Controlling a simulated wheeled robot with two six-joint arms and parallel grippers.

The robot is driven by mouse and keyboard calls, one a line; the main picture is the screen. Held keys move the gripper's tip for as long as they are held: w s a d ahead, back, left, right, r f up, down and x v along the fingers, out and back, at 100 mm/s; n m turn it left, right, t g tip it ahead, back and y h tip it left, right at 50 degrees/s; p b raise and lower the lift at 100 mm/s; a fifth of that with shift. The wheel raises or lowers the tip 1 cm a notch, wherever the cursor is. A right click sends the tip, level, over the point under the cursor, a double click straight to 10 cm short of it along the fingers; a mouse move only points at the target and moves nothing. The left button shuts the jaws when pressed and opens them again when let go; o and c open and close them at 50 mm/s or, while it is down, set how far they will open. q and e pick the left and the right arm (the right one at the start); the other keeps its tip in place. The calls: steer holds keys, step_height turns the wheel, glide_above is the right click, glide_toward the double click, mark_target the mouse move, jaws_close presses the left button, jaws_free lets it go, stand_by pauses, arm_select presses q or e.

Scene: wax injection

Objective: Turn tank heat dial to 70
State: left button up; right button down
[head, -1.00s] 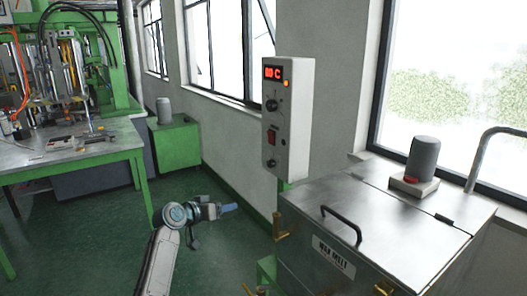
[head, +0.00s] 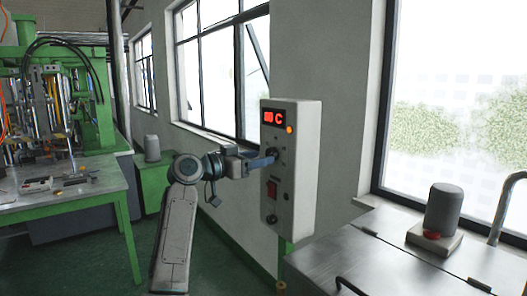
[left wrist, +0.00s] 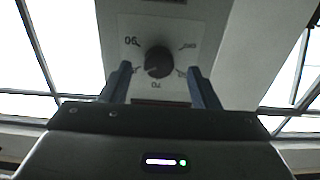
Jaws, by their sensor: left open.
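The control box (head: 302,170) is a white upright panel on the wall side, with a red display (head: 273,117) at its top; its first digits are hard to read, followed by C. The upper dial (head: 273,153) is a dark knob, partly hidden by my left gripper (head: 262,161) in the head view. In the left wrist view the dial (left wrist: 158,56) sits on a pale scale plate, with 70 upside down below it. My left gripper (left wrist: 159,70) is open, one finger on each side of the dial; contact is not clear. My right gripper is not in view.
Below the dial are a red switch (head: 272,189) and a lower knob (head: 271,219). The metal tank (head: 370,258) stands at lower right, with a grey cylinder on a block (head: 441,212) on it. A workbench (head: 90,190) with machinery is at left.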

mark_target(272, 154)
arm_select(q)
steer(key=shift+x, duration=0.95)
steer(key=shift+d+r, duration=0.1)
steer(key=shift+d, duration=0.1)
steer(key=shift+w, duration=0.15)
steer(key=c, duration=1)
steer(key=shift+o, duration=0.2)
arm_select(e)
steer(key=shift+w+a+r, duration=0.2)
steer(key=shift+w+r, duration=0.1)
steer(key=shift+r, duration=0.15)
